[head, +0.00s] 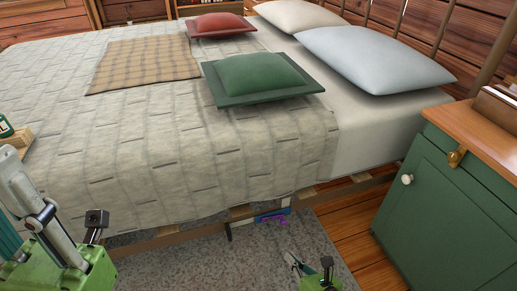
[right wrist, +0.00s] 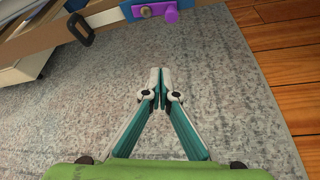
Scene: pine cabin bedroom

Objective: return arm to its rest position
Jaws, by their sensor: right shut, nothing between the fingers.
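My right gripper (head: 296,264) is low over the grey rug at the bottom of the head view. In the right wrist view its two fingertips (right wrist: 160,76) meet, and nothing is between them. Part of my left gripper (head: 25,195), with a green body and grey and teal finger links, shows at the lower left of the head view. Its fingertips do not show clearly, so its opening cannot be told.
The bed (head: 140,160) fills the middle, its wooden rail near my right gripper. A blue and purple object (head: 272,216) is at the rail; its purple part (right wrist: 165,11) shows in the wrist view. A green nightstand (head: 435,200) stands right. The rug (head: 190,262) below is open.

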